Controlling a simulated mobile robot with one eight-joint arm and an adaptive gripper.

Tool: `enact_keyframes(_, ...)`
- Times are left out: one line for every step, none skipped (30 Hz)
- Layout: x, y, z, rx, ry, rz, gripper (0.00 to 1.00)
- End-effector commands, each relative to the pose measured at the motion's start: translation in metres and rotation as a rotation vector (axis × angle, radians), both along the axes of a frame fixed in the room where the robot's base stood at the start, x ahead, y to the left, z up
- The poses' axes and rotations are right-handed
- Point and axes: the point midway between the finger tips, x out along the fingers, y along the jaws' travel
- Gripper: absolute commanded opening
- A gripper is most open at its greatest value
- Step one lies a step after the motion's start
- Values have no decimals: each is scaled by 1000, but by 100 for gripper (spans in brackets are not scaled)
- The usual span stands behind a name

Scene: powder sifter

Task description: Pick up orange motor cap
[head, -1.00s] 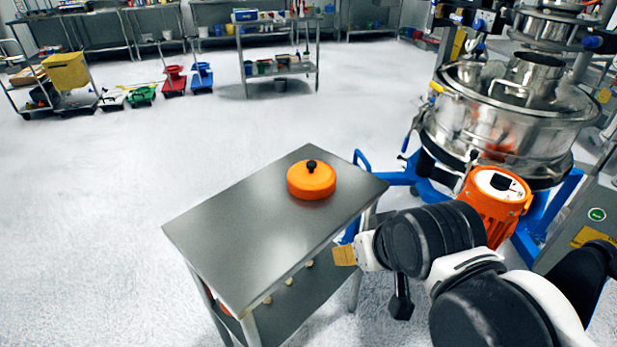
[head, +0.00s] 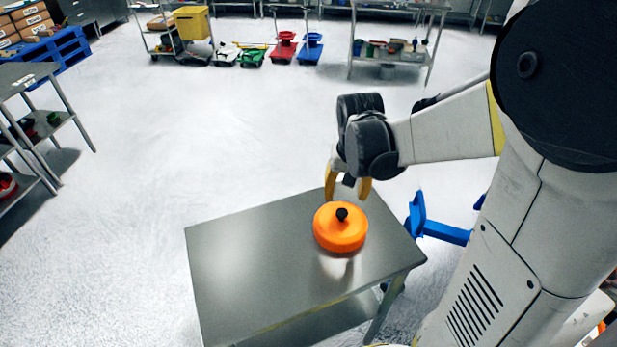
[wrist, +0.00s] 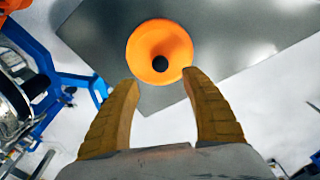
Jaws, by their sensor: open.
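The orange motor cap (head: 340,230) is a round orange disc with a black knob on top. It sits on the metal table (head: 250,270), near the table's far right part in the head view. The wrist view also shows the cap (wrist: 146,45), just beyond my fingertips, with its black knob facing the camera. My gripper (head: 348,192) has yellow fingers, which are open and empty. In the head view it appears above and behind the cap. In the wrist view the fingers (wrist: 160,85) are spread apart, with the cap ahead of the gap between them.
The rest of the tabletop is bare. A blue frame (head: 435,230) stands on the floor right of the table. Another metal table (head: 30,75) is at the left. Carts and shelves (head: 395,45) line the back, with open floor between.

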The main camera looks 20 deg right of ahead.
Motion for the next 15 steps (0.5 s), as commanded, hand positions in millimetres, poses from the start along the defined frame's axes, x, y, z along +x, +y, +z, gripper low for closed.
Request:
enact_keyframes(1,0,-14,0,0,0,55)
enact_keyframes(2,-1,-19,0,-1,0,55)
enact_keyframes(3,-1,-26,-1,-1,1,55)
enact_keyframes(4,-1,-30,-1,-1,1,55)
enact_keyframes(4,-2,-33,-1,-1,1,55)
enact_keyframes(5,-2,-37,0,-2,1,55)
enact_keyframes(5,-2,-38,0,-2,1,55)
enact_keyframes(5,-2,-40,0,-2,1,55)
enact_keyframes(6,-2,-41,0,-2,1,55)
enact_keyframes(6,-2,-43,0,-2,1,55)
enact_keyframes(6,-2,-45,0,-2,1,55)
enact_keyframes(7,-3,-48,0,-2,1,55)
enact_keyframes(7,-3,-52,0,-2,1,55)
enact_keyframes(8,-3,-57,0,-2,1,55)
enact_keyframes(9,-4,-64,0,-2,1,55)
